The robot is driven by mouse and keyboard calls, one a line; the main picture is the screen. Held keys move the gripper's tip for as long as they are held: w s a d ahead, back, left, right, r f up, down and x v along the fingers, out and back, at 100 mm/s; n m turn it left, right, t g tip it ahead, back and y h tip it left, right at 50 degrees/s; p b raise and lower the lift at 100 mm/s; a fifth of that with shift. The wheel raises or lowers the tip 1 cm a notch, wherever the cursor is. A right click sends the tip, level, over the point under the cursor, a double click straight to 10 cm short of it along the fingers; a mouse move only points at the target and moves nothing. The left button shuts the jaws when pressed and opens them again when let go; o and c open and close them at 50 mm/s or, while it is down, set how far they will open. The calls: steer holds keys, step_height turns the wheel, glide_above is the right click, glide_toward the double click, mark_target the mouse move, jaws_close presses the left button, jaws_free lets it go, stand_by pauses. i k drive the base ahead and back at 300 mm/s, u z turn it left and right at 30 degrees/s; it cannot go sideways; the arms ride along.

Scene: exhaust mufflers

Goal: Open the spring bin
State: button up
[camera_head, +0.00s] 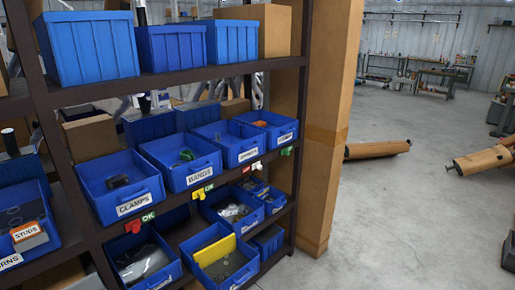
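Several blue bins stand on the middle shelf of the rack. The bin labelled CLAMPS (124,190) and the bin labelled BANDS (182,167) are nearest. Beyond them are a blue bin with a small white label (230,145) and a farther blue bin (268,127) holding something orange. Their labels are too small to read surely, and I cannot tell which bin is the spring bin. These bins are open at the top. My gripper is not in view.
The dark shelf rack (180,78) fills the left side. Lower blue bins (222,262) hold metal parts and a yellow piece. A tall cardboard-coloured column (328,130) stands at the rack's right end. Brown cylinders (378,149) lie on the floor beyond.

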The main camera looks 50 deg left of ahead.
mark_target(248, 143)
steer(key=u, duration=0.55)
steer(key=k, duration=0.15)
steer(key=u, duration=2.45)
steer(key=i, duration=0.95)
steer(key=u, duration=0.15)
steer(key=k, duration=0.85)
steer(key=z, duration=0.2)
steer(key=i, duration=0.5)
steer(key=u, duration=0.1)
